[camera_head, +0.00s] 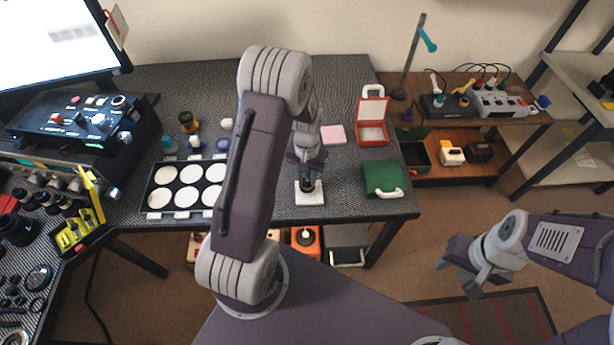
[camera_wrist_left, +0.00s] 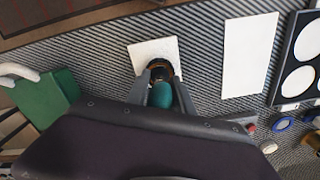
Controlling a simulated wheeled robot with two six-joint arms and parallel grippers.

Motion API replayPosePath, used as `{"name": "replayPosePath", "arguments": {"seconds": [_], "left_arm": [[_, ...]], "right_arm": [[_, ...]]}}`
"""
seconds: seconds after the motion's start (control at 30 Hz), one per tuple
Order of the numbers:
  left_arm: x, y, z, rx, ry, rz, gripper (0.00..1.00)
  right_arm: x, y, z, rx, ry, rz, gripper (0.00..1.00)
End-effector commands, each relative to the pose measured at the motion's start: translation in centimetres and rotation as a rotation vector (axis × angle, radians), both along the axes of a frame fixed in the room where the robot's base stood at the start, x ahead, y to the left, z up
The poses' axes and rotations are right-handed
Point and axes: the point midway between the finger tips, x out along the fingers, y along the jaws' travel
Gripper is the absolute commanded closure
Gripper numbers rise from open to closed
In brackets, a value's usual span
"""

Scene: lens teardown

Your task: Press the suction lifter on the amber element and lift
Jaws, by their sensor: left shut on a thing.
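My left gripper (camera_head: 306,178) is over a white square pad (camera_head: 310,198) near the table's front edge. In the left wrist view, the gripper (camera_wrist_left: 164,88) is shut on the teal suction lifter (camera_wrist_left: 161,95), which points down at a dark round lens barrel (camera_wrist_left: 160,68) on the white pad (camera_wrist_left: 148,50). A brownish rim shows at the barrel. The amber element itself is hidden under the lifter, so I cannot tell whether they touch. My right gripper (camera_head: 462,279) hangs open and empty at the right, away from the table.
A black tray (camera_head: 149,193) with several white round pads lies left of my left arm, small coloured items behind it. A white sheet (camera_wrist_left: 248,55) lies between pad and tray. A green case (camera_head: 382,177), open red-and-white box (camera_head: 373,110) and pink block (camera_head: 333,135) stand right and behind.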

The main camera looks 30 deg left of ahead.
Motion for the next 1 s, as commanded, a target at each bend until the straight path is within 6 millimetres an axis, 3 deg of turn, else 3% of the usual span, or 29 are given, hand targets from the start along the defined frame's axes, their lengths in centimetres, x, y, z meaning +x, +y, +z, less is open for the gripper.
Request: {"name": "replayPosePath", "arguments": {"seconds": [1.0], "left_arm": [[0.0,0.0,8.0,0.0,-0.001,0.0,1.0]], "right_arm": [[0.0,0.0,7.2,0.0,0.0,0.0,0.62]]}}
